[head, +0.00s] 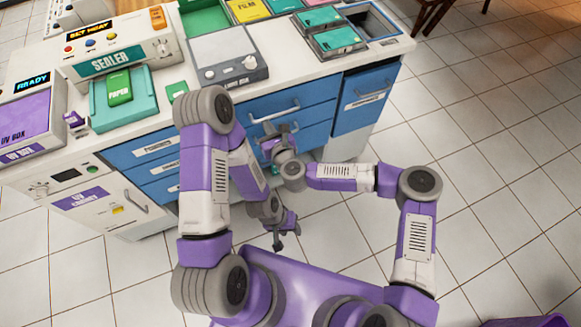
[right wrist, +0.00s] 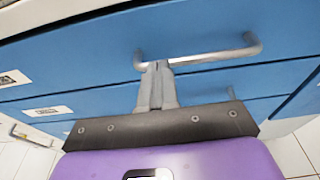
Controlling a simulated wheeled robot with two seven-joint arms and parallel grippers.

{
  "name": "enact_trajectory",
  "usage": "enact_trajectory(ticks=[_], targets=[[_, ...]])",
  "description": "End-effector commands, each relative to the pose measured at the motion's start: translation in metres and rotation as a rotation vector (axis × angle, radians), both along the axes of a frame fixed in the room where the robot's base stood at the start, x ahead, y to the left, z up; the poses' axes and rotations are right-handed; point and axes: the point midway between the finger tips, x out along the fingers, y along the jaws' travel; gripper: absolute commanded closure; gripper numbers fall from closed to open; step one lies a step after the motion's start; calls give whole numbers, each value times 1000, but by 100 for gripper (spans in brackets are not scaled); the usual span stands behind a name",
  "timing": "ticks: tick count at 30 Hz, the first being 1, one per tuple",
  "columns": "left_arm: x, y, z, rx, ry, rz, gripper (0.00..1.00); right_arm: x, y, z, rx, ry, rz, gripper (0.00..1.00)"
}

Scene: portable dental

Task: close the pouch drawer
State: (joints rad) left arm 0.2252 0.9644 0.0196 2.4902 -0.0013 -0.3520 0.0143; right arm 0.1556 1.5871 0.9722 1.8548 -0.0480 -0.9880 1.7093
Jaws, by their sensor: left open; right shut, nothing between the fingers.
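The desk front has blue drawers. The middle bank's upper drawer (head: 313,93) has a bar handle, and its face looks about flush with its neighbours. No label reading "pouch" is legible, so I cannot tell which drawer is the pouch drawer. My right gripper (head: 270,132) is shut and empty at the front of this bank. In the right wrist view its closed fingertips (right wrist: 155,66) are at a bar handle (right wrist: 205,58) on a blue drawer face (right wrist: 230,32); contact is unclear. My left gripper (head: 282,236) is open and empty, low over the floor, apart from the drawers.
Left of this bank are more labelled blue drawers (head: 150,151) and a white cabinet (head: 95,205). A blue door or drawer (head: 362,98) is at right. A sealer (head: 118,45) and a grey box (head: 222,52) stand on the desktop.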

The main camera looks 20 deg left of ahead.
Motion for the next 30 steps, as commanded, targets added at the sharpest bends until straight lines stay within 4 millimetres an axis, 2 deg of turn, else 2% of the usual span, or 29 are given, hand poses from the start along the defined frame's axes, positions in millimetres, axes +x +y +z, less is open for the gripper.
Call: enact_trajectory(ticks=[9,15,21,30], targets=[[0,0,18,0,0,-1,57,-48,-40,12,-5,7,15,100],[0,0,26,0,0,0,57,-74,-62,19,-4,8,15,100],[0,0,29,0,0,0,57,-87,-74,21,-7,7,15,100],[0,0,30,0,1,0,57,-88,-77,21,-7,7,12,100]])
